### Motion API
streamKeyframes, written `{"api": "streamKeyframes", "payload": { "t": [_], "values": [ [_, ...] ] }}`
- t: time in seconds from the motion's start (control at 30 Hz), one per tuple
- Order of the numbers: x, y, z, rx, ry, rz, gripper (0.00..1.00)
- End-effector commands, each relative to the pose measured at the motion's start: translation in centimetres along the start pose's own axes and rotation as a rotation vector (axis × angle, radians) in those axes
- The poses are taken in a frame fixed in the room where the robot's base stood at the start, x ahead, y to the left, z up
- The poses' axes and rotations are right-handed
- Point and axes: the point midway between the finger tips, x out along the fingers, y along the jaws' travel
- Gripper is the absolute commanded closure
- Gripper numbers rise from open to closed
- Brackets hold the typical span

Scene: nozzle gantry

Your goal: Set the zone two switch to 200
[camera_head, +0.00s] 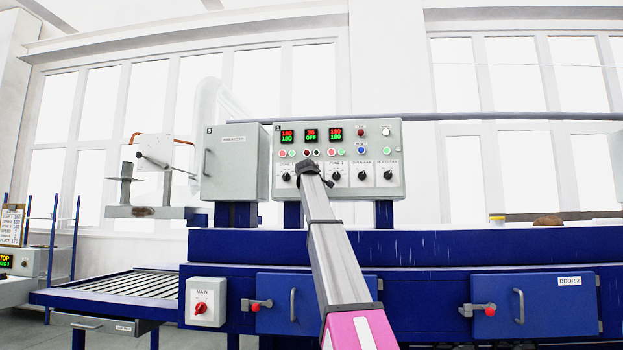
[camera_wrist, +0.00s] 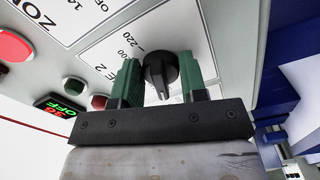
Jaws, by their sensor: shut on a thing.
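The zone two switch (camera_wrist: 160,68) is a black rotary knob on a white scale plate (camera_wrist: 110,52), with "E 2" and "220" readable. In the wrist view, the green fingers of my gripper (camera_wrist: 160,88) stand on both sides of the knob and are shut on it. The knob's narrow end points down in that view; I cannot tell which number it marks. In the head view, my gripper (camera_head: 308,168) covers this knob on the grey control panel (camera_head: 395,135). The middle display (camera_head: 310,135) above it reads 38 over OFF; it also shows in the wrist view (camera_wrist: 60,105).
Other black knobs sit close by, to the left (camera_head: 286,177) and right (camera_head: 335,176). Coloured buttons lie above them, including a red one (camera_wrist: 14,46). A grey cabinet (camera_head: 235,163) stands left of the panel. The blue machine body (camera_head: 440,243) is below.

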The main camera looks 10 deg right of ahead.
Motion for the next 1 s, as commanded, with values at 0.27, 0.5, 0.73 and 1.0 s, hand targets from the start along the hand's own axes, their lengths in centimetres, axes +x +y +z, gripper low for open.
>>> {"api": "streamKeyframes", "payload": {
  "t": [0.27, 0.5, 0.73, 1.0],
  "values": [
    [-0.04, -0.18, 0.04, 0.178, -0.002, -0.002, 0.84],
    [-0.04, -0.30, 0.02, 0.403, -0.003, -0.002, 0.84],
    [-0.05, -0.41, -0.03, 0.621, -0.003, -0.002, 0.84],
    [-0.06, -0.51, -0.11, 0.878, -0.003, -0.001, 0.84]
  ]
}}
